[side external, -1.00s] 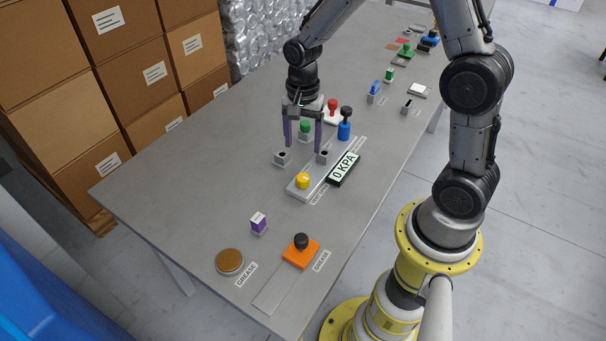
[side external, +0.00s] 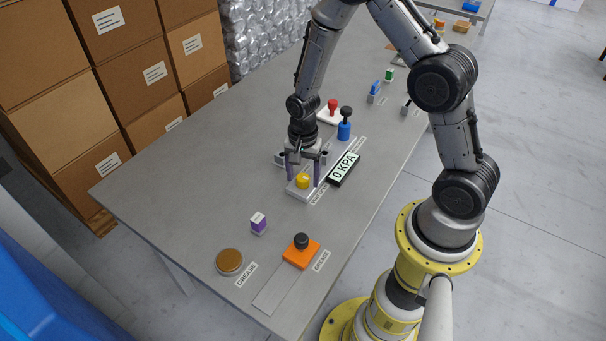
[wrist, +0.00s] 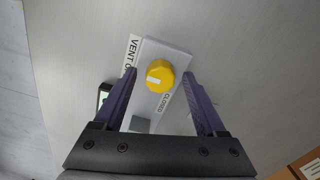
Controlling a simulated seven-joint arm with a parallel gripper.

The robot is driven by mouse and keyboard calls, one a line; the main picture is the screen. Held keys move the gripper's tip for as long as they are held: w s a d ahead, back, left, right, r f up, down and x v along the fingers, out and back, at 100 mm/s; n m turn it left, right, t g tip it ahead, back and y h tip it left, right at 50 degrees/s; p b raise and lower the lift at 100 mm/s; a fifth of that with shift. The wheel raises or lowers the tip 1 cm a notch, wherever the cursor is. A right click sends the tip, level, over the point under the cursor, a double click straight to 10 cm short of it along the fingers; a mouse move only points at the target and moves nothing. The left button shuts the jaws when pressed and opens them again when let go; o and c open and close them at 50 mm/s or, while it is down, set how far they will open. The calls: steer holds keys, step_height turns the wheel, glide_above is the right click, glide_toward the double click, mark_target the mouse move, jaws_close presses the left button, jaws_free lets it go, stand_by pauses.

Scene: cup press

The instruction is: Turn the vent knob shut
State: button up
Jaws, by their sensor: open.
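In the wrist view the knob (wrist: 159,76) has a white pointer line, and the plate carries a VENT label on the left and a CLOSED label (wrist: 165,103) on the right. The pointer does not line up clearly with the CLOSED label. My gripper (side external: 303,179) is open above the knob. In the wrist view its two purple fingers (wrist: 160,74) stand on either side of the knob with gaps; I cannot tell the height between them.
A display reading 0 KPA (side external: 344,169) stands right of the plate. A purple block (side external: 258,224), brown dish (side external: 229,262) and orange block (side external: 300,253) are nearer. The table's left side is clear.

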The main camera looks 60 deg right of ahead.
steer(key=shift+c, duration=0.2)
jaws_close()
steer(key=shift+n, duration=0.4)
steer(key=n, duration=0.3)
steer(key=shift+n, duration=0.4)
steer(key=n, duration=0.4)
steer(key=shift+n, duration=0.3)
steer(key=n, duration=0.8)
steer(key=shift+r+n, duration=0.1)
steer(key=shift+n, duration=0.2)
